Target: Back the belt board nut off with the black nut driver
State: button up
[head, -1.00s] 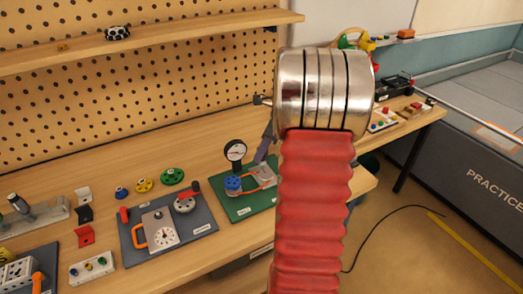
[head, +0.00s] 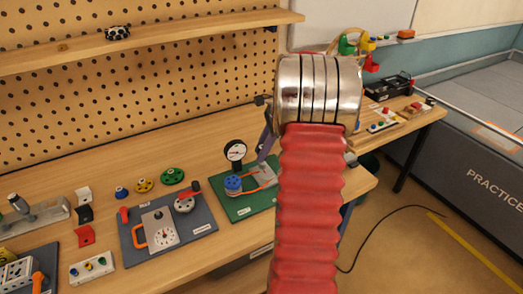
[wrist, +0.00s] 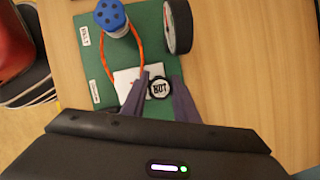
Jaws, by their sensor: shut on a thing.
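The green belt board (head: 228,203) lies on the bench, with a blue knob (head: 232,186), a dial gauge (head: 234,150) and an orange loop. In the wrist view the board (wrist: 92,66) carries a "BELT" label (wrist: 84,36). My gripper (wrist: 158,86) is over the board's pale plate (wrist: 126,80), its grey fingers shut on a round black end with a white lettered face, which appears to be the black nut driver (wrist: 159,88). The nut is not visible; the driver and fingers cover that area. In the head view my arm hides most of the gripper.
A grey board (head: 190,226) with a dial and orange handle lies left of the green board. Colored knobs (head: 143,185) stand behind it. The blue knob and gauge (wrist: 177,26) rise close to my gripper. The bench right of the board is clear in the wrist view.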

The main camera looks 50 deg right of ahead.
jog(key=n, duration=0.2)
jog(key=n+g, duration=0.1)
jog(key=n, duration=0.1)
jog(key=shift+w+g+y, duration=0.1)
jog(key=shift+g+y, duration=0.2)
jog(key=n+g, duration=0.1)
jog(key=n, duration=0.2)
jog(key=shift+d+n, duration=0.1)
jog(key=shift+n, duration=0.2)
jog(key=o, duration=1.1)
